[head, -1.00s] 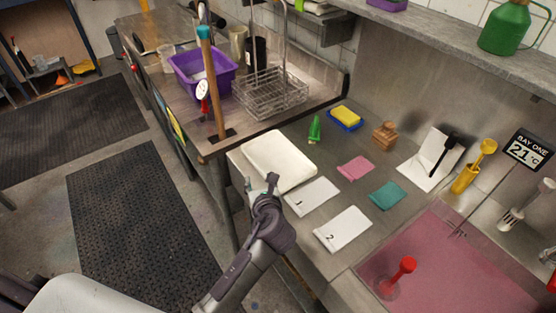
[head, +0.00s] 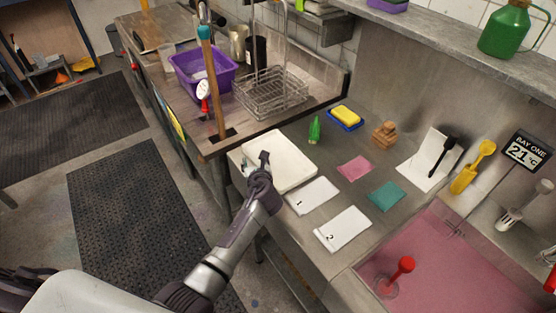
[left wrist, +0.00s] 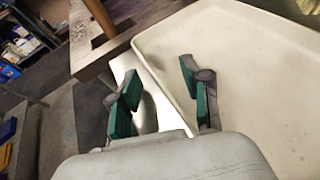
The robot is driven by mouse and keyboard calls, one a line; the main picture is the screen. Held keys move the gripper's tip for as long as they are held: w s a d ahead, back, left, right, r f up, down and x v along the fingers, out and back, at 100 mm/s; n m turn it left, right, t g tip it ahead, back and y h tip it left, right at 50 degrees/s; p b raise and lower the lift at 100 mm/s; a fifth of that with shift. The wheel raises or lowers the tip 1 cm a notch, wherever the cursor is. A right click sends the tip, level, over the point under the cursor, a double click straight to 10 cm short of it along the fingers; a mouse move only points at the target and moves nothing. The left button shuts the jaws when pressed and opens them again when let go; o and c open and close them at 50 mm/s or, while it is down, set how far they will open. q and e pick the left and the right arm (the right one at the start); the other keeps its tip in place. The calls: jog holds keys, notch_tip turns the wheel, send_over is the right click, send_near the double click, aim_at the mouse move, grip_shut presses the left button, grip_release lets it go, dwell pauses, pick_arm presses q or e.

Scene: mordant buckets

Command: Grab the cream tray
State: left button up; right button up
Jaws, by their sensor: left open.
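The cream tray (head: 293,164) lies on the steel counter, a shallow rectangle with rounded corners and a raised rim. In the left wrist view the tray (left wrist: 240,80) fills the right side. My left gripper (head: 262,164) is open at the tray's near left edge, covering part of it in the head view. In the left wrist view, the left gripper (left wrist: 160,75) has one green-padded finger outside the tray's edge and the other over its inside. I cannot tell whether either finger touches the rim. My right gripper is not in view.
White cards marked 1 (head: 313,196) and 2 (head: 342,229) lie right of the tray. A green figure (head: 314,130) stands behind it. A wooden post (head: 214,85) and purple basin (head: 190,72) are up left. Open floor lies left of the counter.

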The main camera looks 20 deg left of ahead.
pick_arm(q)
jog(key=shift+s, duration=0.1)
jog(key=shift+c, duration=0.2)
jog(key=shift+c, duration=1.4)
grip_shut()
jog(key=shift+r, duration=0.15)
